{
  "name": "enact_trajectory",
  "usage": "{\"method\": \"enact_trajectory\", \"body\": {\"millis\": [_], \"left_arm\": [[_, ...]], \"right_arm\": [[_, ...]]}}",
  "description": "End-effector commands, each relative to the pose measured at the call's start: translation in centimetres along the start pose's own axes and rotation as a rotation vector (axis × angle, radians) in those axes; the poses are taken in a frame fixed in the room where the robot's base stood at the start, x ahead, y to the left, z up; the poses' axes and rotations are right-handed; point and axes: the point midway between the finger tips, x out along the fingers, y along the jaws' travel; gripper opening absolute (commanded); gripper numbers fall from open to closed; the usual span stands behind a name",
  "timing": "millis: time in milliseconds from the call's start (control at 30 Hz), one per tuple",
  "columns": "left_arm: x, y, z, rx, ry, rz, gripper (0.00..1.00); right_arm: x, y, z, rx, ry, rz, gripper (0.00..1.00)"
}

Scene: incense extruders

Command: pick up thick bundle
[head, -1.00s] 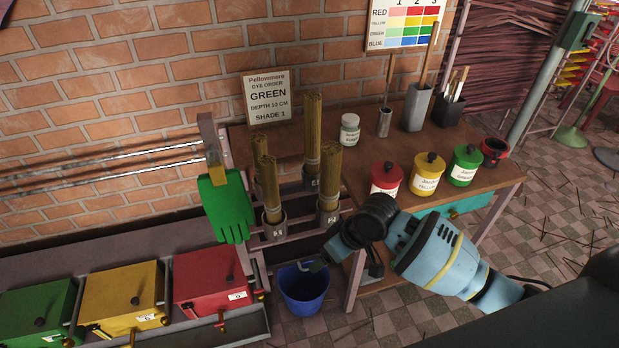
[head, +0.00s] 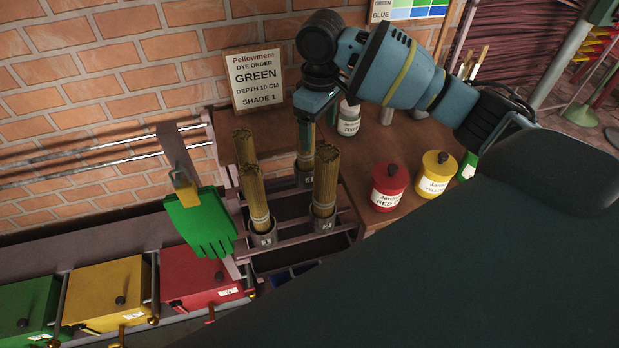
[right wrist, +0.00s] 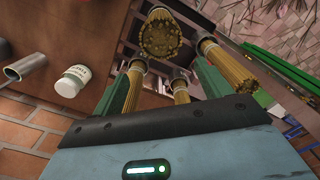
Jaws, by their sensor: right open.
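Several upright tan stick bundles stand in holders on a rack. The front right bundle (head: 327,178) looks thickest; its round end faces the right wrist view (right wrist: 160,38). The front left bundle (head: 254,193) and back left bundle (head: 243,146) are beside it. My right gripper (head: 311,116) is over the back right bundle (head: 306,148), hiding its upper part. In the right wrist view, its green fingers (right wrist: 158,88) are apart, with the back right bundle (right wrist: 130,92) close to the left finger. I cannot tell whether they touch. My left gripper is not in view.
A white-lidded jar (head: 348,120) stands right of my gripper. Red (head: 388,188) and yellow (head: 436,176) jars are farther right on the table. A green glove (head: 202,222) hangs left of the rack. A blue bucket (head: 290,274) is mostly hidden below. The brick wall is behind.

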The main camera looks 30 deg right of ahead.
Motion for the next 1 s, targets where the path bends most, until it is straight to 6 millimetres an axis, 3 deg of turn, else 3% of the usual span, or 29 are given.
{"method": "enact_trajectory", "body": {"millis": [133,433,667,1000], "left_arm": [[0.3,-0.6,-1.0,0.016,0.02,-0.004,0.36],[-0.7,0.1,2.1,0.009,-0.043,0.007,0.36],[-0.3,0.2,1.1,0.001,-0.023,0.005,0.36],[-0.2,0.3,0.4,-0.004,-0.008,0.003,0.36]], "right_arm": [[-0.1,0.1,0.1,0.002,-0.001,0.001,0.77],[2.2,0.0,0.2,0.001,-0.002,0.0,0.77],[2.8,0.0,0.4,0.001,0.0,0.001,0.77],[6.9,-0.4,1.8,0.002,-0.001,0.001,0.77]]}}
